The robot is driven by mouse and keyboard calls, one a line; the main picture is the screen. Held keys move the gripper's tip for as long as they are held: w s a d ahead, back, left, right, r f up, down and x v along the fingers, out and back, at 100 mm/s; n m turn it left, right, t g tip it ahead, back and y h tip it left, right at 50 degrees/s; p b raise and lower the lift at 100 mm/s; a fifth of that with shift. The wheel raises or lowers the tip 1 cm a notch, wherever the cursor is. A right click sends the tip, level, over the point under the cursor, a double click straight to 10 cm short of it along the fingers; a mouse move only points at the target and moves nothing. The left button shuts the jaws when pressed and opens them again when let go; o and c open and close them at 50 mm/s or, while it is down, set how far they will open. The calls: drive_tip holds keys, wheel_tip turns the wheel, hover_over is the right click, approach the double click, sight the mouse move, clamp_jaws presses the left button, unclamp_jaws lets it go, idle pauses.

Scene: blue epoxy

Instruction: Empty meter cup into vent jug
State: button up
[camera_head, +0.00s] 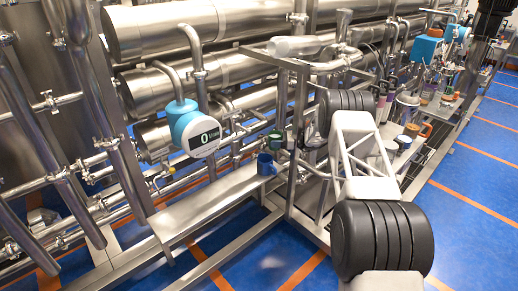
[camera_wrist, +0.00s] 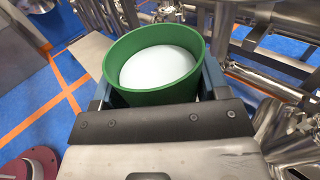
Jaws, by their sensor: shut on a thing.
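A green cup (camera_wrist: 190,88) is held upright between the fingers of my gripper (camera_wrist: 157,84) in the wrist view. A smooth white content fills much of its inside. My gripper is shut on this cup. In the head view the green cup (camera_head: 274,138) shows small, near the pipe frame, and my gripper cannot be made out clearly there. A blue mug (camera_head: 265,163) stands on the steel ledge just below the green cup. I cannot tell which vessel is the vent jug.
A blue-and-white meter (camera_head: 198,130) reading 0 hangs on the pipes above the steel ledge (camera_head: 205,207). Pipes and an upright frame crowd the space around the cup. Several cups and jugs, one orange-brown (camera_head: 418,130), stand on a shelf at right. A red round thing (camera_wrist: 30,166) lies lower left.

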drive_tip(key=d, duration=0.1)
drive_tip(key=w+d, duration=0.1)
drive_tip(key=d, duration=0.1)
drive_tip(key=w+d, duration=0.1)
drive_tip(key=shift+w+d+r, duration=0.2)
drive_tip(key=shift+d+r, duration=0.1)
drive_tip(key=shift+r, duration=0.1)
drive_tip(key=shift+a, duration=0.1)
drive_tip(key=shift+s+a+r+n+h, duration=0.3)
drive_tip(key=shift+a+n+h, duration=0.1)
drive_tip(key=shift+h, duration=0.25)
drive_tip(key=shift+s+a+r+n+h, duration=0.2)
drive_tip(key=shift+a+r+n+h, duration=0.15)
drive_tip(key=shift+h, duration=0.3)
drive_tip(key=shift+s+a+f+n+t+h, duration=0.15)
drive_tip(key=shift+s+a+f+n+h, duration=0.1)
drive_tip(key=shift+a+f+h, duration=0.25)
drive_tip(key=shift+s+a+f+n+t+h, duration=0.15)
drive_tip(key=shift+s+a+f+n+h, duration=0.1)
drive_tip(key=shift+a+f+h, duration=0.25)
drive_tip(key=shift+d+f, duration=0.15)
drive_tip(key=shift+d, duration=0.1)
drive_tip(key=shift+a+h, duration=0.1)
drive_tip(key=shift+h, duration=0.2)
drive_tip(key=shift+f+n+t+h, duration=0.2)
drive_tip(key=shift+n+t+h, duration=0.05)
drive_tip(key=shift+h, duration=0.4)
drive_tip(key=shift+f+n+t+h, duration=0.2)
drive_tip(key=shift+t+h, duration=0.05)
drive_tip(key=shift+h, duration=0.4)
